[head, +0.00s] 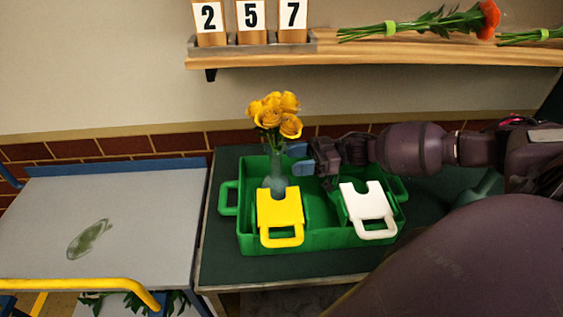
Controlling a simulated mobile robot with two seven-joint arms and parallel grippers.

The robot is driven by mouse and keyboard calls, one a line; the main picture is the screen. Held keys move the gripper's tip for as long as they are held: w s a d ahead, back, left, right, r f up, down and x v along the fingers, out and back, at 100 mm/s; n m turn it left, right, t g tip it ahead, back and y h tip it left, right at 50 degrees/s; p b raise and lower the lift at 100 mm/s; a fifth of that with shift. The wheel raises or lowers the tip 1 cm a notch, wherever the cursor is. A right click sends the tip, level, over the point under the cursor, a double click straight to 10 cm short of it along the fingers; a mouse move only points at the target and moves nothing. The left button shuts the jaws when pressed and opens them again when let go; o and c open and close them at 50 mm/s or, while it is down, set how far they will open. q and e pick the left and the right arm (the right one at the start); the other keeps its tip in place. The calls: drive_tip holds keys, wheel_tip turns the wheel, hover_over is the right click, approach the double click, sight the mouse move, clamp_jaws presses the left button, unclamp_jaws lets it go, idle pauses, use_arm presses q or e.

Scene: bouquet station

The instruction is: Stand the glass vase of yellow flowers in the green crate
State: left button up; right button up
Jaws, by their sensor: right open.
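The glass vase (275,172) holds several yellow flowers (276,112) and looks upright. It stands at the left part of the green crate (330,241), behind a yellow piece with a notch and handle (280,213). The yellow piece hides the vase's lower end, so I cannot see what its base rests on. My right gripper (299,158) is open, with its blue fingertips just right of the vase neck, above the crate's back edge. I cannot tell whether a fingertip touches the glass. My left gripper is not in view.
A white notched piece (368,212) sits at the crate's right part. The crate is on a dark green table (225,262). A grey cart top (130,210) with a greenish patch is at left. Above, a wooden shelf (400,53) holds number blocks (251,22) and a red flower (487,18).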

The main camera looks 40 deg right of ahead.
drive_tip(key=v, duration=0.6)
drive_tip(key=shift+d, duration=0.25)
